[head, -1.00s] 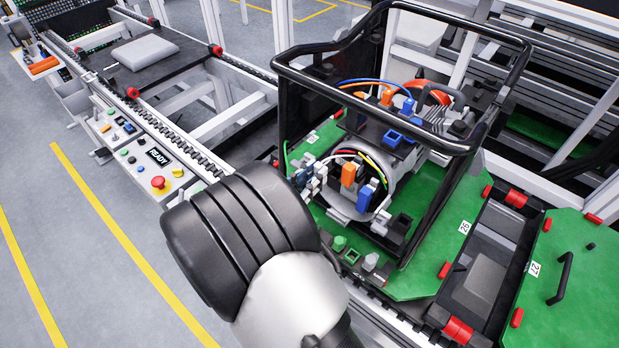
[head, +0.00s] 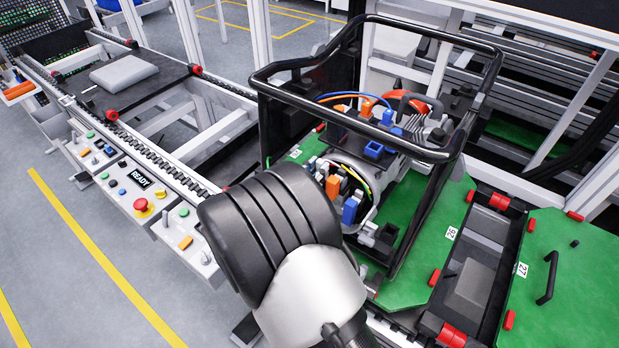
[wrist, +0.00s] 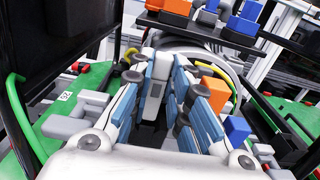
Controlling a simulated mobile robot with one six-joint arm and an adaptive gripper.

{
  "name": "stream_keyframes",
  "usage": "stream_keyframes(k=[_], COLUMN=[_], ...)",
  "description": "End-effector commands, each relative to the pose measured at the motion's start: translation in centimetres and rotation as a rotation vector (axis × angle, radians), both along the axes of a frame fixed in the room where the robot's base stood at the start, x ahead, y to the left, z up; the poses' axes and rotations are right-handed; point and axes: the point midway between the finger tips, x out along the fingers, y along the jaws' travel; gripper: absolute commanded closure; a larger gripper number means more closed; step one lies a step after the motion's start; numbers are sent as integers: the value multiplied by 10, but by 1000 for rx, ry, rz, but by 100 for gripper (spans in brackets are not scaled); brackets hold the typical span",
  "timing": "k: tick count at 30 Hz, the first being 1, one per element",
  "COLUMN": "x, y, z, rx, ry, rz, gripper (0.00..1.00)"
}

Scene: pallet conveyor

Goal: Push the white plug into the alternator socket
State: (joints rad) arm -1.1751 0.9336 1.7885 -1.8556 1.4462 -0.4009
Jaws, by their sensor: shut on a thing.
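My gripper (wrist: 165,100) shows in the wrist view, its pale blue padded fingers shut on a small white piece (wrist: 156,88), which I take to be the white plug. The fingers point at the front of the grey alternator housing (wrist: 190,48). The fingers hide much of the plug and the spot ahead of it, so I cannot tell whether it touches the socket. In the head view my wrist covers the gripper and the plug. The engine unit's orange connector (head: 333,187) and blue connector (head: 350,210) stand just right of my wrist.
A black tube frame (head: 262,110) surrounds the engine on a green pallet (head: 425,255). A green wire (wrist: 18,110) hangs at the left in the wrist view. An orange block (wrist: 210,90) and a blue block (wrist: 237,130) sit close right of the fingers. A control panel (head: 135,190) stands left.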

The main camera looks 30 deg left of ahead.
Motion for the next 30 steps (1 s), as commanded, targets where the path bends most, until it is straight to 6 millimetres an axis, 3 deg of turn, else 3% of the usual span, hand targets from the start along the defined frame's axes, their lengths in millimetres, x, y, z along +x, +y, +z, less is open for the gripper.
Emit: stream_keyframes(k=[3,15,30], x=[8,6,7], y=[-2,-1,-1], z=[-2,-32,-40], rx=[-1,-2,-1], ry=[1,2,0], rz=[-2,0,-1], gripper=[99,99,99])
